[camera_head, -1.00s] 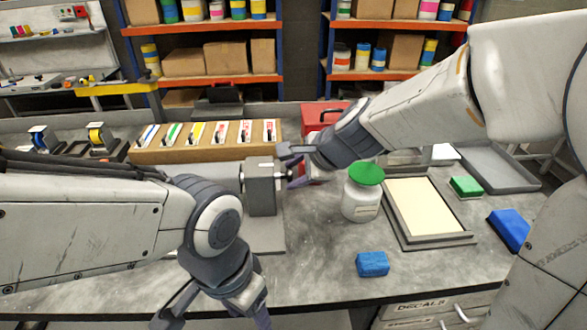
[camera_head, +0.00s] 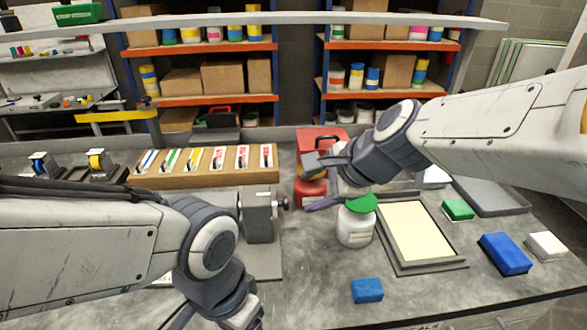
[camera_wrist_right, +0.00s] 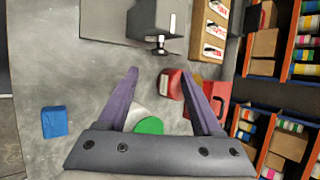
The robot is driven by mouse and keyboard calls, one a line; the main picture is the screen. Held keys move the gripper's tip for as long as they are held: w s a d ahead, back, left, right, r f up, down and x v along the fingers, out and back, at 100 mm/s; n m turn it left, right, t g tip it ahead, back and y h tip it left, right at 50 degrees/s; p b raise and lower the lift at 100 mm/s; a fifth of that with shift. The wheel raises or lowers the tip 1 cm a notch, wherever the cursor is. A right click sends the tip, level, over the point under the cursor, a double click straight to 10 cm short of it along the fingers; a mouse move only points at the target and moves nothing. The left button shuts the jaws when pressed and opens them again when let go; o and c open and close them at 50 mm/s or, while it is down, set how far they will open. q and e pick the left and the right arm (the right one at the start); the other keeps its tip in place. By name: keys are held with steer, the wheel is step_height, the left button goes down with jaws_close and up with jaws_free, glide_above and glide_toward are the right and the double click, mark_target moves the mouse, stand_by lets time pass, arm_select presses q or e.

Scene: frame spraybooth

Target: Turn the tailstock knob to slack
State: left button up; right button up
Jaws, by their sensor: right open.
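The tailstock (camera_head: 260,218) is a grey block on a flat base at the bench's middle. Its small dark knob (camera_head: 283,204) sticks out on the right side, and it shows at the top of the right wrist view (camera_wrist_right: 160,46). My right gripper (camera_head: 312,184) is open and empty, to the right of the knob and apart from it. In the right wrist view the knob lies beyond the gap between the purple fingers (camera_wrist_right: 160,72). My left gripper (camera_head: 217,318) is low at the bottom edge, with its fingertips cut off.
A white jar with a green lid (camera_head: 355,222) stands just below my right gripper. A red container (camera_head: 309,188) stands behind the gripper. A framed screen (camera_head: 418,268), blue block (camera_head: 367,290) and wooden rack of cards (camera_head: 155,181) are nearby. The bench front is mostly clear.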

steer(key=shift+s+d+r, duration=0.15)
steer(key=shift+s+r, duration=0.1)
